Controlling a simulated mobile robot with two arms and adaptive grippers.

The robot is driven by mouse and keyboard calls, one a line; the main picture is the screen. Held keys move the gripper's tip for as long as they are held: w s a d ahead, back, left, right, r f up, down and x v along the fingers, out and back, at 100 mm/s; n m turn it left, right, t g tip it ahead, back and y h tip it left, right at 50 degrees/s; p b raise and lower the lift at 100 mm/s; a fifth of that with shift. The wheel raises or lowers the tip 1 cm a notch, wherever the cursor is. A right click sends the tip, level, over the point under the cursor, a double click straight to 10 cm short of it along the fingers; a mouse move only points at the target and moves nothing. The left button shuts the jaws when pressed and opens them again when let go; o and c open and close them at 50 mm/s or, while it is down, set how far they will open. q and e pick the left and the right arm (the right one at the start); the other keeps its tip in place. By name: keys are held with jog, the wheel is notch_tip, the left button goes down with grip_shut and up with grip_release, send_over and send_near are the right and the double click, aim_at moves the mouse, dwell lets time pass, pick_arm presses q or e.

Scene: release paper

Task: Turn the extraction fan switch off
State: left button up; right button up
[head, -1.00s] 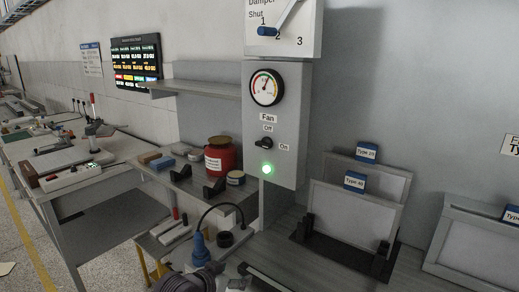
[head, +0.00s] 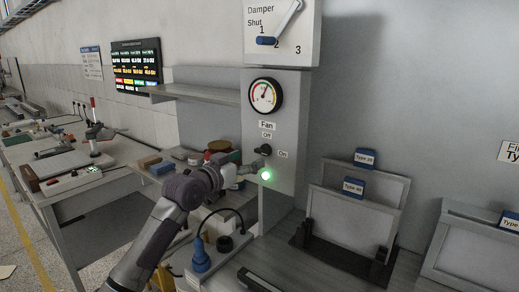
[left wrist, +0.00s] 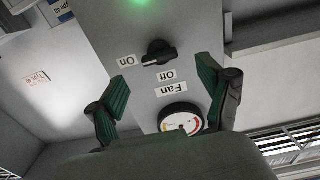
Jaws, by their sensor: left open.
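The extraction fan switch (head: 263,150) is a black rotary knob on the grey panel (head: 290,130), between labels "Off" above and "On" at its right. The green lamp (head: 266,175) below it is lit. In the left wrist view, upside down, the knob (left wrist: 158,52) has its bar end by the "On" label. My left gripper (head: 254,167) is near the panel, just below and left of the knob in the head view. In the left wrist view its two green-padded fingers (left wrist: 166,76) are spread, empty, with the knob ahead between them. I cannot tell the exact gap. My right gripper is not in view.
A round gauge (head: 265,96) and a damper lever (head: 283,24) are above the switch. A shelf (head: 200,90) projects at the left. My arm partly hides the red jar (head: 219,146). Framed panels (head: 360,200) stand at the right. A blue plug (head: 201,257) stands below.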

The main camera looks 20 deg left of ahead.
aim_at(260, 153)
pick_arm(q)
jog(key=p+x, duration=0.1)
jog(key=x, duration=0.5)
jog(key=shift+s, duration=0.1)
jog(key=shift+c, duration=0.3)
jog(key=c, duration=1.1)
